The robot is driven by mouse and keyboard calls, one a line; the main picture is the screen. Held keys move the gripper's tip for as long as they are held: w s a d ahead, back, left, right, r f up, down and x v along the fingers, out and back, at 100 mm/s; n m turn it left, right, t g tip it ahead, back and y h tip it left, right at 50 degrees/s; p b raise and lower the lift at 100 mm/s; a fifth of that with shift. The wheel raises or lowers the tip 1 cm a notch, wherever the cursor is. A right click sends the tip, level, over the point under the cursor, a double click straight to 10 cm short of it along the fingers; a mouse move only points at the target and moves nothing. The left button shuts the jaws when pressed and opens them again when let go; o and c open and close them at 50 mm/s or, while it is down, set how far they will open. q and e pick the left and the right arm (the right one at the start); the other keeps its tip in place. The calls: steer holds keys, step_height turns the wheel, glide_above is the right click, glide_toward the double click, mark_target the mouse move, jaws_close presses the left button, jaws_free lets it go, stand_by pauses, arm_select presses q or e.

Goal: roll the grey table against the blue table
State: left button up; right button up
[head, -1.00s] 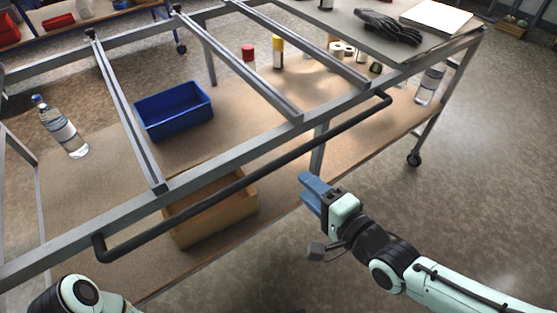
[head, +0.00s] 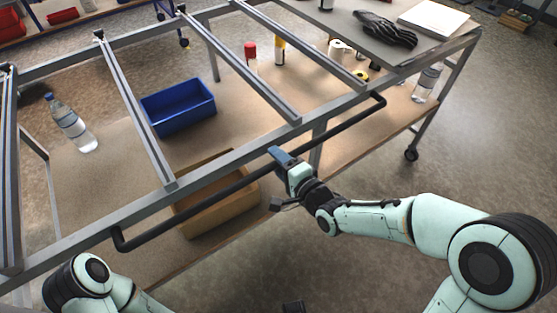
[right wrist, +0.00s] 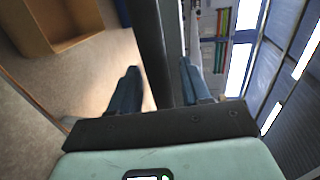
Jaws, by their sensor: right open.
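The grey table (head: 222,153) is a wheeled frame with open crossbars, a wooden lower shelf and a black handle bar (head: 345,119) along its near side. My right gripper (head: 281,156) is at the middle of this handle. In the right wrist view the handle (right wrist: 150,50) runs between the open blue fingers (right wrist: 158,88), which are not closed on it. A table with a blue edge (head: 98,16), likely the blue table, shows partly at the top left, beyond the grey table.
The lower shelf carries a blue bin (head: 178,107), a wooden box (head: 215,205), a water bottle (head: 71,124) and several small items. Black gloves (head: 385,29) and a white stack (head: 437,17) lie on the top panel at right.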

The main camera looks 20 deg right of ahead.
jaws_close()
steer(key=shift+w, duration=0.1)
steer(key=shift+w+a, duration=0.1)
